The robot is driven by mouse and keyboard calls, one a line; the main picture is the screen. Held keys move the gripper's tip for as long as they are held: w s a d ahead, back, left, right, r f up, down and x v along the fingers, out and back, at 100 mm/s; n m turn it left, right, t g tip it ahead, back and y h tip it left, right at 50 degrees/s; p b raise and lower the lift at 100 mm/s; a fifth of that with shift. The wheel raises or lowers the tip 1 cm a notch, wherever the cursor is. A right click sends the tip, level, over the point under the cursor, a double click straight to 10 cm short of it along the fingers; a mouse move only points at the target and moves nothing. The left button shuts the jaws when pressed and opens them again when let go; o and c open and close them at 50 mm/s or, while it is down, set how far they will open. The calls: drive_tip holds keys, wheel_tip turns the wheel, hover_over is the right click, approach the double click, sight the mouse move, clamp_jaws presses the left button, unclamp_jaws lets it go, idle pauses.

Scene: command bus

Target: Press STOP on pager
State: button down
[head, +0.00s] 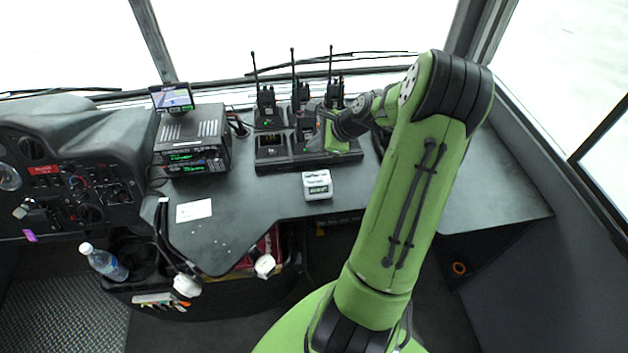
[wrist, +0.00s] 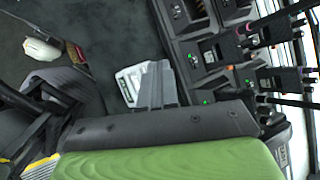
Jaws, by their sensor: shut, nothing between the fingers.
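The pager (head: 317,186) is a small white box with a greenish display, lying on the dark dashboard counter in front of the radio charger. It also shows in the wrist view (wrist: 129,80), where my fingers cover its right part. Its button labels are too small to read, so I cannot tell which one is STOP. My gripper (wrist: 158,70) is shut and empty, its grey fingertips overlapping the pager in the picture. In the head view my gripper's green body is beyond the pager, over the charger. I cannot tell whether the fingers touch the pager.
A charger (head: 265,161) with several upright handheld radios stands close behind the pager. A stacked radio unit (head: 195,140) with a small screen is at left. A white card (head: 194,210) lies on the counter. The counter right of my arm is clear.

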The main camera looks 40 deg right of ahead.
sight(317, 180)
drive_tip(key=f+b, duration=0.5)
drive_tip(key=s+f+b, duration=0.1)
drive_tip(key=f+b, duration=0.1)
drive_tip(key=f, duration=0.1)
drive_tip(key=shift+s+a, duration=0.1)
drive_tip(key=shift+a, duration=0.25)
drive_tip(key=shift+f, duration=0.15)
idle(1.4)
drive_tip(key=shift+s+f, duration=0.1)
drive_tip(key=shift+f, duration=0.3)
drive_tip(key=shift+a+f+b, duration=0.1)
drive_tip(key=shift+f+b, duration=0.2)
drive_tip(key=shift+b, duration=0.05)
idle(0.3)
drive_tip(key=shift+r+p, duration=0.75)
drive_tip(key=shift+p, duration=0.15)
drive_tip(key=shift+r, duration=0.1)
